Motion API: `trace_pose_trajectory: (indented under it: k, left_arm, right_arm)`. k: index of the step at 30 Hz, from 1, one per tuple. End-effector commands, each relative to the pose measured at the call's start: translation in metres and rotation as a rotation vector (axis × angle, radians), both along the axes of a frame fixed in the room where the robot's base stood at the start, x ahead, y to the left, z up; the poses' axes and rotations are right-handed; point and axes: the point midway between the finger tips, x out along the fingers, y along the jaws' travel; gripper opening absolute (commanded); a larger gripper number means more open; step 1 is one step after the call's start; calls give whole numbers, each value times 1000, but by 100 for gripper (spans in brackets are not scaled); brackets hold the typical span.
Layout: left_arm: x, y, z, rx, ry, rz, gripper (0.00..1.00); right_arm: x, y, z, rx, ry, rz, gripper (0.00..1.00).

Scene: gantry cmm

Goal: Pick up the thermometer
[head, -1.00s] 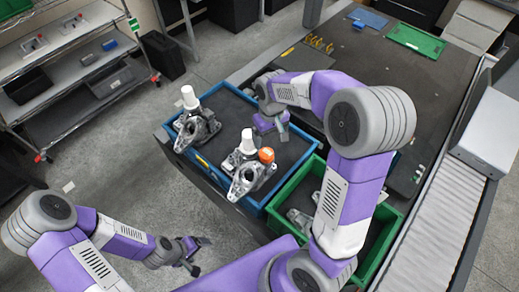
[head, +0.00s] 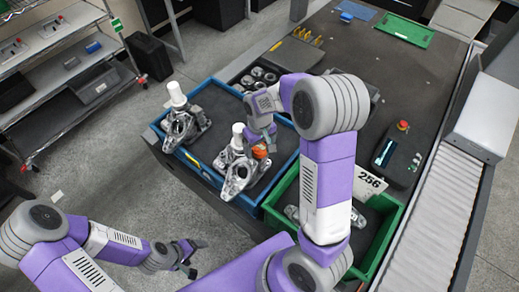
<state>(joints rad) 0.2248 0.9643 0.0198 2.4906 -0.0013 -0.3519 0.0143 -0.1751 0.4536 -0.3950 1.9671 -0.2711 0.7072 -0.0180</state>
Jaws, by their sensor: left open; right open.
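I cannot pick out a thermometer with certainty; it may be hidden or too small to tell. My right gripper (head: 268,138) is open above the blue tray (head: 208,176), close to an orange ball (head: 260,151) by the nearer metal casting (head: 238,172). I cannot tell whether it touches the ball. A small yellow item (head: 192,160) lies along the blue tray's near left side. My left gripper (head: 192,258) is open and empty, low at the left over the floor, away from the table.
A second casting (head: 181,127) with a white top stands in the blue tray. A green bin (head: 385,240) holds metal parts beside a card reading 256 (head: 370,179). A control box (head: 397,158) with a red button (head: 403,126) lies right, beside the roller conveyor (head: 447,215).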

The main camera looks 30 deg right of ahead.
Motion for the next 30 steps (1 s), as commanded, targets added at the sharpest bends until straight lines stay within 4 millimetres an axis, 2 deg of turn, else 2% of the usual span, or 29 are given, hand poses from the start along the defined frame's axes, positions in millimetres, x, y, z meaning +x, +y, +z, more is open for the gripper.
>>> trace_pose_trajectory:
  k: [6,18,19,20,26,30]
  left_arm:
    - [0,0,0,0,0,0,82]
    - [0,0,0,0,0,0,82]
    - [0,0,0,0,0,0,82]
    - [0,0,0,0,0,0,82]
    - [0,0,0,0,0,0,82]
    - [0,0,2,0,0,0,82]
  right_arm:
    - [0,0,-1,0,0,0,86]
    - [0,0,0,0,-1,0,25]
    - [0,0,0,0,-1,0,24]
    - [0,0,0,0,-1,0,19]
    - [1,0,2,0,-3,0,19]
    - [2,0,20,0,-7,1,19]
